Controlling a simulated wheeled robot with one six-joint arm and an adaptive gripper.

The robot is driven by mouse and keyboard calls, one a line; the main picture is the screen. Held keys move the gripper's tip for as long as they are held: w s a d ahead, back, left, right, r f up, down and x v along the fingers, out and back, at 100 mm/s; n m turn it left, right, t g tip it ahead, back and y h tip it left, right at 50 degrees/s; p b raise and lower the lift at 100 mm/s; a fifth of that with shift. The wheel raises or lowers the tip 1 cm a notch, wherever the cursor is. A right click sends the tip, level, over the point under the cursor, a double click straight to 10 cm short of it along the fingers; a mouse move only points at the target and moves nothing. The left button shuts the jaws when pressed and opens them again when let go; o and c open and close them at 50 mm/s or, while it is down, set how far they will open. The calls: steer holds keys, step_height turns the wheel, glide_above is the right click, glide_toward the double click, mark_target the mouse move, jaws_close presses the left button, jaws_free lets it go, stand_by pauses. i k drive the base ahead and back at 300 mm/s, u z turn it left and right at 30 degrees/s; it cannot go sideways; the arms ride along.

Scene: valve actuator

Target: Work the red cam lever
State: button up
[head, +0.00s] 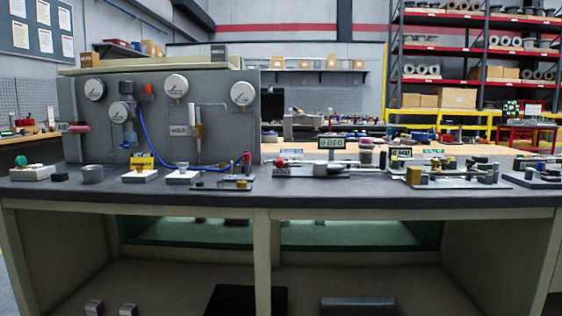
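Small red parts show on the workbench in the head view, and I cannot tell for sure which is the cam lever. An upright red handle (246,158) stands on a small clamp fixture (232,184) near the front middle of the bench. A red knob (280,162) sits at the left end of a low fixture (318,171) below a "0 DEG" sign (332,143). A pinkish-red handle (78,129) sticks out at the left of the grey panel. My gripper is not in view.
The grey panel (225,95) with several gauges stands on the bench's left half, with a blue hose (157,152) hanging from it. Small white-based blocks stand along the bench front (110,187). More metal fixtures (455,178) fill the right side. The bench's front edge is mostly clear.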

mark_target(280, 163)
steer(key=z, duration=0.05)
steer(key=k, duration=1.15)
steer(key=u, duration=0.85)
steer(key=i, duration=1.65)
steer(key=z, duration=0.8)
